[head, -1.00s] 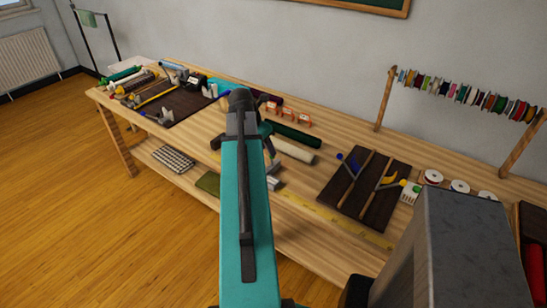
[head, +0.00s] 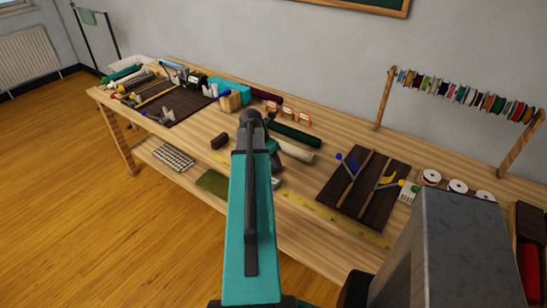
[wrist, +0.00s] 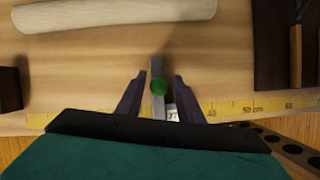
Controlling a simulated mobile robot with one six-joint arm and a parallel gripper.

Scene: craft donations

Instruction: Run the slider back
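A narrow grey bar with a round green knob (wrist: 158,86) lies between the fingers of my gripper (wrist: 159,75) in the wrist view. I take this knob to be the slider. A pale piece with dark marks (wrist: 172,112) sits just below it, partly hidden by my gripper. The two dark fingers stand apart, one on each side of the knob, with gaps visible, so my gripper is open. In the head view my arm hides the knob and most of my gripper; a small grey piece (head: 276,183) shows just right of the arm.
A yellow measuring tape (head: 325,213) runs along the bench's front edge. A cream roll (head: 297,151) and a dark green roll (head: 295,134) lie behind. A dark block (head: 220,141) is left, and a dark tray with tools (head: 338,201) right.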

